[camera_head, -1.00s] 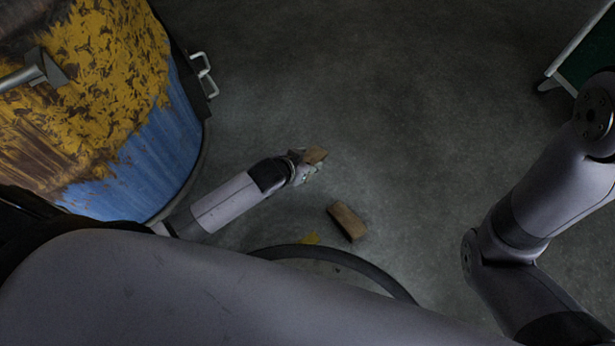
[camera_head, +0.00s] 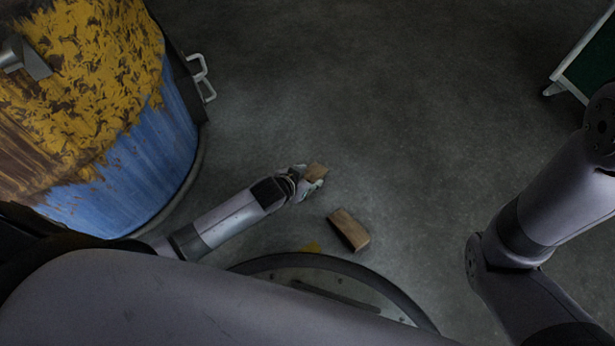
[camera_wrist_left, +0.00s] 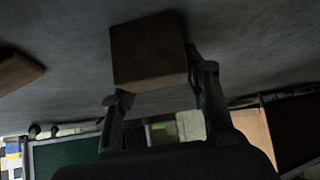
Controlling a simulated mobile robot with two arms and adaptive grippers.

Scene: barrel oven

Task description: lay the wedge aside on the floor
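The wedge (camera_head: 317,171) is a brown wooden block at the fingertips of my left gripper (camera_head: 309,184). In the left wrist view the wedge (camera_wrist_left: 148,52) sits between the two fingers of the left gripper (camera_wrist_left: 160,85), which look shut on it. It is low over the concrete floor (camera_head: 400,150); whether it touches the floor cannot be told. A second, similar wooden block (camera_head: 348,230) lies on the floor just right of and nearer than the gripper. My right arm shows at the right edge, but its gripper is out of view.
A blue and yellow barrel (camera_head: 150,165) with a white handle (camera_head: 202,78) stands at the left. A dark round rim (camera_head: 385,284) lies close in front, with a yellow scrap beside it. A green panel on a white frame (camera_head: 588,60) stands at the far right. The middle floor is clear.

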